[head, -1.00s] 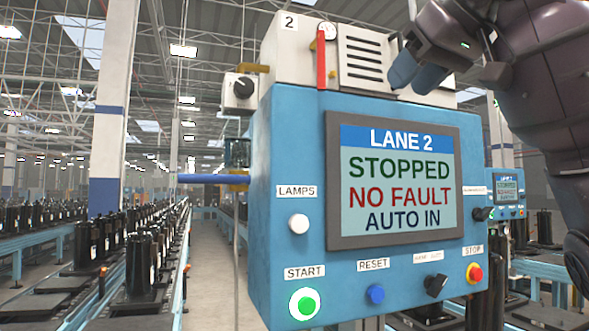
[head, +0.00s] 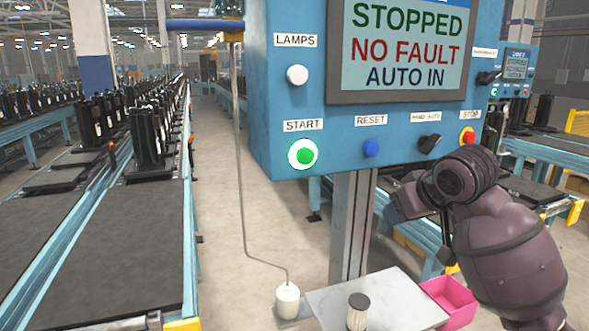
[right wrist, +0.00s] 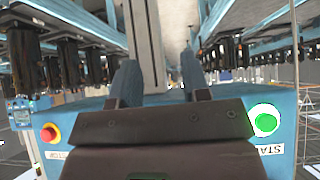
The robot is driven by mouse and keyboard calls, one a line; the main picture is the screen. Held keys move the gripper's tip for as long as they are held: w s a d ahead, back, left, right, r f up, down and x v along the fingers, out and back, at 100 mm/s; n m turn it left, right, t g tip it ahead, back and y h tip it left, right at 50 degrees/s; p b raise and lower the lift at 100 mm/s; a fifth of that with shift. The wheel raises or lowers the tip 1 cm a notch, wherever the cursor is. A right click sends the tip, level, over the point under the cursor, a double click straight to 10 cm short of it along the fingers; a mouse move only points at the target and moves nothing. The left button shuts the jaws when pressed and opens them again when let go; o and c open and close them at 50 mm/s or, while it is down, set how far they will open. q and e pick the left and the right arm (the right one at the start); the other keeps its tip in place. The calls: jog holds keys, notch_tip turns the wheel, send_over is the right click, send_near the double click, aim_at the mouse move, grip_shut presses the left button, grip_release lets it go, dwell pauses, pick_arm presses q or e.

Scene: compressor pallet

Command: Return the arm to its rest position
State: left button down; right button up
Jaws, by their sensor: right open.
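My right arm comes in from the right in the head view. My right gripper (head: 402,203), with blue fingers, is below the lower right part of the blue control panel (head: 262,110), apart from its buttons. In the right wrist view the gripper (right wrist: 158,66) is open, with two separated fingers and nothing between them. The panel shows upside down there, with the green start button (right wrist: 265,123) at right and the red stop button (right wrist: 48,132) at left. The screen (head: 405,45) reads stopped, no fault, auto in. My left gripper is not in view.
A grey post (head: 351,230) carries the panel. Conveyors with black compressors (head: 147,140) run along the left. Aisle floor is clear.

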jog(key=s+d+f+m+g+h, duration=0.1)
jog(key=s+d+f, duration=0.1)
jog(key=s+f, duration=0.7)
jog(key=s+d+f+g, duration=0.1)
jog(key=s+f, duration=0.3)
jog(key=f, duration=0.8)
jog(key=s+d+f+m+g+h, duration=0.15)
jog(key=s+f, duration=0.35)
jog(key=s, duration=0.6)
jog(key=s+d+f+m+g+h, duration=0.1)
jog(key=s+d+f, duration=0.3)
jog(key=s, duration=0.7)
jog(key=w+a+f+t, duration=0.1)
jog(key=w+f+t, duration=0.6)
jog(key=f, duration=0.4)
jog(key=shift+a+f+n+t, duration=0.2)
jog(key=shift+n+t, duration=0.15)
jog(key=shift+t, duration=0.2)
jog(key=shift+y, duration=0.25)
